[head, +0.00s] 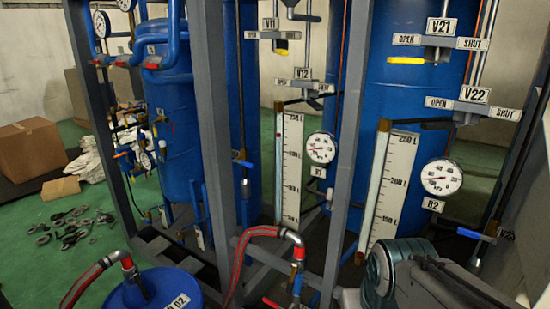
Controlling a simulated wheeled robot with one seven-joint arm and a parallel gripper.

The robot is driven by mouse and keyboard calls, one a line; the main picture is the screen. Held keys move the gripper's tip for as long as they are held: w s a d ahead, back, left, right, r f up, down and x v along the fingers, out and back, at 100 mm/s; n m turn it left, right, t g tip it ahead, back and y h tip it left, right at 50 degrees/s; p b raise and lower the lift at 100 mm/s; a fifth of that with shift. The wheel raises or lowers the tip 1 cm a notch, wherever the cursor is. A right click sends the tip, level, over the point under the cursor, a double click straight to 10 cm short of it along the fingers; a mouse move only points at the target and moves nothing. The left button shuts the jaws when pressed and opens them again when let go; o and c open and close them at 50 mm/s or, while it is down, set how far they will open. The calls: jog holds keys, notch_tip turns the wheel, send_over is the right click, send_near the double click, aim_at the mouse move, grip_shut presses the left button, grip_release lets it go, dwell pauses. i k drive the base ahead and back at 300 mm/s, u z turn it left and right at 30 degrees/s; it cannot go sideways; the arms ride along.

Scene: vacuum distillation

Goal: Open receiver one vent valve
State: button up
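The left blue receiver tank (247,130) has a sight scale (288,165), a round gauge (321,147) and two tagged valves. Its upper tag (270,23) seems to read V11, and a short yellow-tipped handle (282,52) shows below it. Its lower tag (302,73) reads V12, with a dark handle (295,101) below it. No tag names a vent, and both handle positions are unclear at this size. My arm shows at the lower right. My gripper is not in view.
The right tank (395,95) carries V21 (441,26), its yellow handle (405,60) pointing left, and V22 (475,95). Grey frame posts (215,110) stand before the tanks. A blue drum (150,290) with red hoses is in front. A cardboard box (30,148) sits on the left floor.

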aim_at(249, 165)
jog(key=u, duration=0.2)
jog(key=i, duration=0.95)
jog(key=u, duration=0.5)
